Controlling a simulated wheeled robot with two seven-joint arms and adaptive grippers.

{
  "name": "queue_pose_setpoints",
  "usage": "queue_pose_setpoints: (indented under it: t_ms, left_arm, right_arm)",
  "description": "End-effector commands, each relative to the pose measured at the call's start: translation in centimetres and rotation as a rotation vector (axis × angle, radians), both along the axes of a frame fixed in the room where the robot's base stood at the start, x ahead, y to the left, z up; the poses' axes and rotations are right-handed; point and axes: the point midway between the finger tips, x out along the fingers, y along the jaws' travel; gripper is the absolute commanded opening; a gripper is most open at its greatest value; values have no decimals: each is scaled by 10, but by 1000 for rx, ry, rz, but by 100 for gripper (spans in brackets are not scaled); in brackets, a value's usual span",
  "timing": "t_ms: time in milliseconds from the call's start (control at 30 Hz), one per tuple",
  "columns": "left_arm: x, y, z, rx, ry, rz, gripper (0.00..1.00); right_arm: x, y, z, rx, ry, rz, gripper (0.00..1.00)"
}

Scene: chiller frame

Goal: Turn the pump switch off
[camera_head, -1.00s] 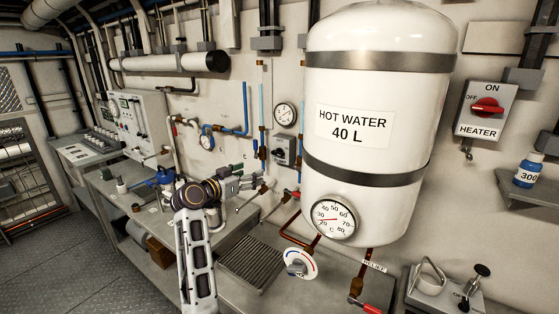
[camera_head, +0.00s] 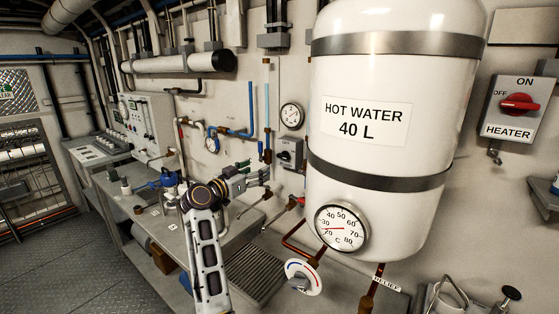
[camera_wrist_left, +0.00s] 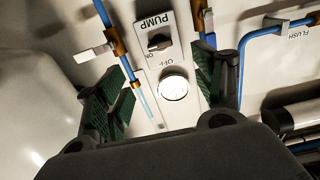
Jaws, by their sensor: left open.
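The pump switch (camera_head: 289,152) is a small grey box on the wall left of the hot water tank, below a round gauge. In the left wrist view its dark knob (camera_wrist_left: 159,41) shows beside the upside-down word PUMP, with an OFF mark on the gauge side. I cannot tell surely where the knob points. My left gripper (camera_head: 258,174) is open and empty, to the left of and lower than the switch in the head view. In the left wrist view its green-padded fingers stand on either side of the switch panel, with the knob between them, apart from it. My right gripper is not in view.
The white hot water tank (camera_head: 385,130) stands close on the right. Blue pipes (camera_wrist_left: 242,65) run beside the switch panel, one with a pale lever (camera_wrist_left: 92,53). A workbench (camera_head: 150,215) lies below. A red heater switch (camera_head: 519,104) is at the far right.

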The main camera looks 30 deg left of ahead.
Motion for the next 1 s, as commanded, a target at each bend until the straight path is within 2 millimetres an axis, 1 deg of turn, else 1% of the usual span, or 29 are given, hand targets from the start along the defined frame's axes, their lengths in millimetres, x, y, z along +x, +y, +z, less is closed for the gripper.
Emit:
queue_pose_setpoints:
  t_ms: [267, 667, 867, 1000]
  left_arm:
    - [14, -1, 1, -2, 0, -1, 68]
    - [55, -5, 1, -3, -1, -2, 68]
    - [75, -6, 1, -3, 0, -2, 68]
    - [89, -7, 1, -2, -1, -1, 68]
  right_arm:
    - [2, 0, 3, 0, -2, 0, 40]
    - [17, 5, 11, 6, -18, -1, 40]
    - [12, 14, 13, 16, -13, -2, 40]
    - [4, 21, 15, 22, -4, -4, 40]
